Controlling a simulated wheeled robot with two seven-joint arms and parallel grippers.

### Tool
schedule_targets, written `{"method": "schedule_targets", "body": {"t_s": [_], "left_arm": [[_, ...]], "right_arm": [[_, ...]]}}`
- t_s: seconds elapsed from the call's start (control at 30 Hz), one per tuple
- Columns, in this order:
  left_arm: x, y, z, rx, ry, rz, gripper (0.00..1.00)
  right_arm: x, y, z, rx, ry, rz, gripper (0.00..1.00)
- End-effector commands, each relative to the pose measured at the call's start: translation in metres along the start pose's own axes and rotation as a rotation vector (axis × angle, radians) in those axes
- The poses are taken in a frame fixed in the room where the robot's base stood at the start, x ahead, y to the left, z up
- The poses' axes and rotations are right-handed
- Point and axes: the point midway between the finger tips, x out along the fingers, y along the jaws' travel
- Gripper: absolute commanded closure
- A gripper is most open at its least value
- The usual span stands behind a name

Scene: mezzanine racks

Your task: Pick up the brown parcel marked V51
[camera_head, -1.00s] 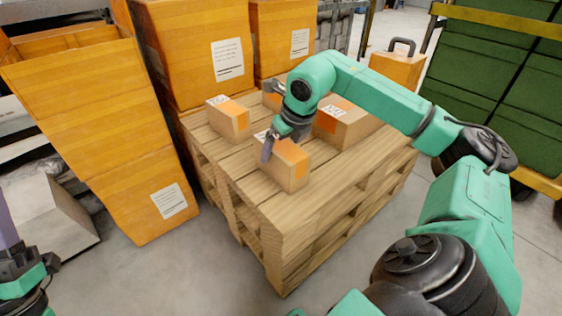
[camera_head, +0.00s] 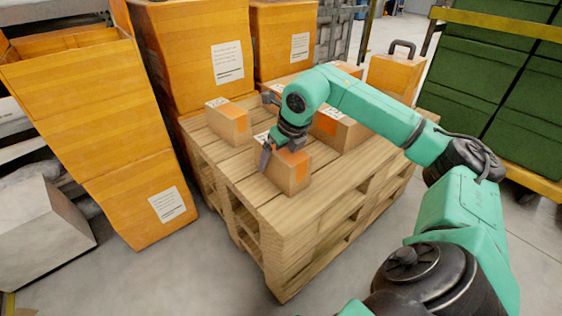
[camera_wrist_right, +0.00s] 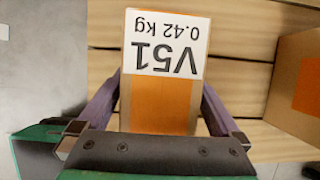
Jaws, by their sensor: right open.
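The brown parcel marked V51 (camera_wrist_right: 165,45) fills the middle of the right wrist view, with a white label reading V51 and 0.42 kg upside down and an orange patch. In the head view it is the front parcel (camera_head: 288,176) on the pallet, partly hidden by my gripper. My right gripper (camera_wrist_right: 160,95) is open, with one finger along each side of the parcel. I cannot tell whether the fingers touch it. In the head view my right gripper (camera_head: 282,152) is right over the parcel, pointing down. My left gripper is not in view.
The wooden pallet (camera_head: 285,222) also carries a parcel at left (camera_head: 228,122) and a larger one at right (camera_head: 342,130), which stands close beside my gripper. Tall orange bins (camera_head: 140,180) stand left and behind. Green crates (camera_head: 475,85) stand at right.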

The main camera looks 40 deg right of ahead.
Motion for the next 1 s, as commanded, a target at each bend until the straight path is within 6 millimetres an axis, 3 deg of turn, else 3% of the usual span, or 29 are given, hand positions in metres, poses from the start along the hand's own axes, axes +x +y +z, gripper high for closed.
{"method": "schedule_targets", "body": {"t_s": [0.47,0.57,0.73,0.77,1.0], "left_arm": [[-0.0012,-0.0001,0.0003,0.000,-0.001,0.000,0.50],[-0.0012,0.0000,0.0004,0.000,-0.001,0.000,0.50],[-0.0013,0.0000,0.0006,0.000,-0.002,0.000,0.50],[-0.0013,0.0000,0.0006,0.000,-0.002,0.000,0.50],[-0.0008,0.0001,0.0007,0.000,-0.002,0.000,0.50]], "right_arm": [[0.0039,0.0000,-0.0019,0.000,0.001,0.000,0.00],[0.0038,0.0000,-0.0018,0.000,0.001,0.000,0.31],[0.0038,0.0000,-0.0018,0.000,0.001,0.000,0.96],[0.0038,0.0000,-0.0018,0.000,0.001,0.000,1.00],[0.0020,0.0000,-0.0006,0.000,-0.002,0.000,1.00]]}}
